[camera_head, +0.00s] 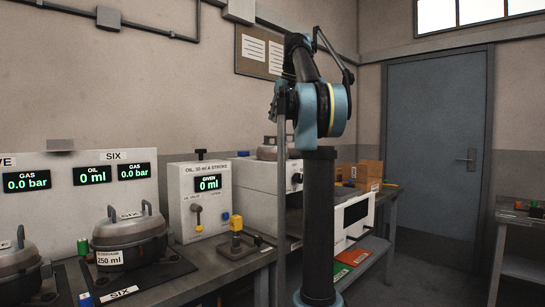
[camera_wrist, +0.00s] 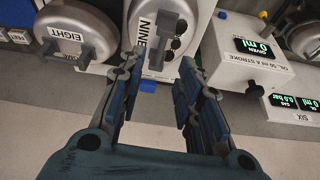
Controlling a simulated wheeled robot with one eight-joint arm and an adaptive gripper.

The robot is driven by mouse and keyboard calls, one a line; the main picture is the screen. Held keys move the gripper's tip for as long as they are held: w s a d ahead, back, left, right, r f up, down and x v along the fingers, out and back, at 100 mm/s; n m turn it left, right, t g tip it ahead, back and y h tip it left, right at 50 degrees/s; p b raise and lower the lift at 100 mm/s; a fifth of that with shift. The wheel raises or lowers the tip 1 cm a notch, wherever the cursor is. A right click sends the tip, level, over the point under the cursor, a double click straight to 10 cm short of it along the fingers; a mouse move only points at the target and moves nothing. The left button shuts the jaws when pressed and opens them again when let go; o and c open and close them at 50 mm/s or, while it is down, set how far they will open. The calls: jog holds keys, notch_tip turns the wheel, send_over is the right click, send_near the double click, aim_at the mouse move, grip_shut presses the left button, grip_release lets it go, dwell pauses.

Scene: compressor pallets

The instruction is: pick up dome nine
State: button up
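A rounded light-grey body with a plate reading NINE (camera_wrist: 142,28) is at the top middle of the wrist view. The upper part of this body is cut off by the frame. My gripper (camera_wrist: 161,58) is open and empty. Its two fingers point up toward the NINE body with the handle between their tips in the picture; I cannot tell the distance.
A grey dome marked EIGHT (camera_wrist: 75,32) sits close left of NINE in the wrist view. An oil box (camera_wrist: 245,55) stands to the right. In the head view a lidded pot (camera_head: 130,240) marked 250 ml stands on the bench by the SIX panel. A grey door (camera_head: 432,150) is behind.

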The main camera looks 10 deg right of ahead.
jog(key=shift+x, duration=4.5)
jog(key=shift+w+a+r, duration=0.1)
jog(key=shift+w+a, duration=0.05)
grip_shut()
